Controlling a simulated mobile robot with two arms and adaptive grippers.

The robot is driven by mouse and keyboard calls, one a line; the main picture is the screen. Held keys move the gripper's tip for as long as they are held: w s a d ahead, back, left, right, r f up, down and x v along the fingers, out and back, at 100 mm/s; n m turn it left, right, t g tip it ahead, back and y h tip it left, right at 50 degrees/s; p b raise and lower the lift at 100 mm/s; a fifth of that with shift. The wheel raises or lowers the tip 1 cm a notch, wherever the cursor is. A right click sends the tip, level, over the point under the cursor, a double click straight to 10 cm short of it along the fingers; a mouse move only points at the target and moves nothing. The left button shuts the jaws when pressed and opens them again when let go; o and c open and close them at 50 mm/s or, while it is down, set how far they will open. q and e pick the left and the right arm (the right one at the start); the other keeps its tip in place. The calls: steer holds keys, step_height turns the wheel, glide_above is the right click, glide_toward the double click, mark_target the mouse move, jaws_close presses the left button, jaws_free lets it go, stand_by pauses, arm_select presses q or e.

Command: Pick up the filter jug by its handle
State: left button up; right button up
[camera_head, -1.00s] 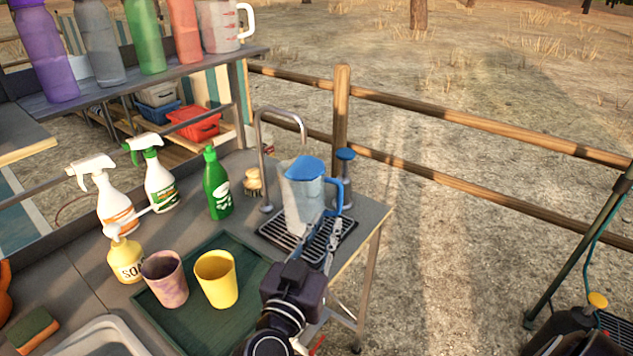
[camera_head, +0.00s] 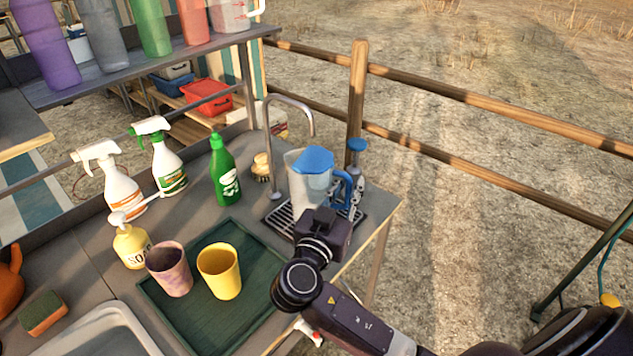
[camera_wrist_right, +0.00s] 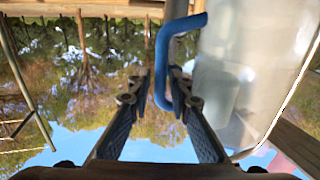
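The filter jug (camera_head: 308,187) is clear with a blue lid and a blue handle. It stands upright on a black slatted drip rack at the counter's right end, its handle facing right. My right gripper (camera_head: 344,198) reaches up to the handle side from the front. In the right wrist view, the blue handle (camera_wrist_right: 164,62) runs between the tips of my right gripper (camera_wrist_right: 163,88). A small gap shows on the left side of the handle, so the fingers look open around it. The jug's clear body (camera_wrist_right: 240,75) is close on the right there. My left gripper is out of view.
A green bottle (camera_head: 224,172), brush (camera_head: 262,166), yellow cup (camera_head: 220,272) and purple cup (camera_head: 169,269) stand left. A wooden fence (camera_head: 357,90) is behind.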

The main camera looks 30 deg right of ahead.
jaws_close()
stand_by(0.3)
steer(key=shift+r, duration=0.1)
steer(key=shift+r, duration=0.1)
